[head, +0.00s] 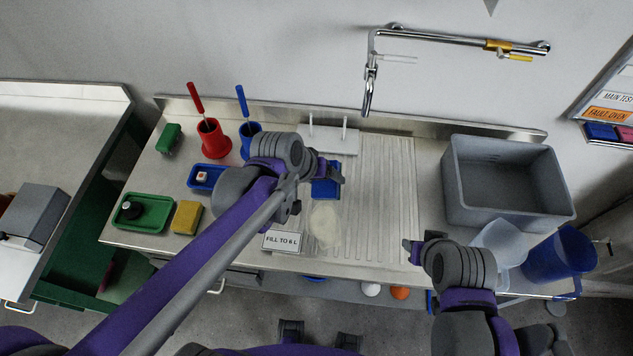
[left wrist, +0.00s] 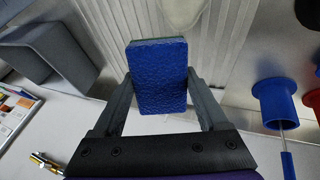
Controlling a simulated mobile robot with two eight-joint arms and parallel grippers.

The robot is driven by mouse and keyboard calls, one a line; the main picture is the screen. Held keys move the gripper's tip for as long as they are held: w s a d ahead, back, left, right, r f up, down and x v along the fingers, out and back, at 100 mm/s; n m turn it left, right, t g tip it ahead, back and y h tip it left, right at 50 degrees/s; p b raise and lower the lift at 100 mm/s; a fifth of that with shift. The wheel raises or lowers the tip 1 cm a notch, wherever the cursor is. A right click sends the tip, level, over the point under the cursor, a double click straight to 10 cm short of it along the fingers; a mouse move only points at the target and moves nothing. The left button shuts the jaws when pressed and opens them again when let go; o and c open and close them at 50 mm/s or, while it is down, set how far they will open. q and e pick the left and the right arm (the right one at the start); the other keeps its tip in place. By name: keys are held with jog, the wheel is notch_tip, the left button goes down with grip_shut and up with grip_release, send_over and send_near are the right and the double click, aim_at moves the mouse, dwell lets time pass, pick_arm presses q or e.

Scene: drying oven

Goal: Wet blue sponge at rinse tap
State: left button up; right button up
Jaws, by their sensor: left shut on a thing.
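The blue sponge (head: 325,188) is held by my left gripper (head: 328,172) over the left part of the ribbed steel drainboard. In the left wrist view the blue sponge (left wrist: 158,80) sits between both fingers of the left gripper (left wrist: 158,95). The rinse tap (head: 369,90) is a chrome wall pipe with a downturned spout and a yellow lever (head: 518,58). The spout is behind and to the right of the sponge, apart from it. My right gripper (head: 411,250) is over the front right of the drainboard; its opening is unclear.
A grey tub (head: 455,180) stands at the right, with a clear jug (head: 485,240) and a blue jug (head: 560,255) before it. Red (head: 213,140) and blue (head: 250,130) brush holders, a green sponge (head: 169,138) and a yellow sponge (head: 187,216) are at the left.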

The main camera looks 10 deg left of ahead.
pick_arm(q)
jog(key=w+d+f+b, duration=0.2)
jog(key=w+d, duration=0.5)
jog(key=w, duration=0.1)
jog(key=shift+d, duration=0.15)
pick_arm(e)
jog(key=shift+s+f, duration=0.25)
jog(key=shift+f, duration=0.45)
jog(key=shift+s+f, duration=0.25)
jog(key=shift+f, duration=0.45)
pick_arm(q)
jog(key=shift+f, duration=0.1)
pick_arm(e)
jog(key=shift+r, duration=0.1)
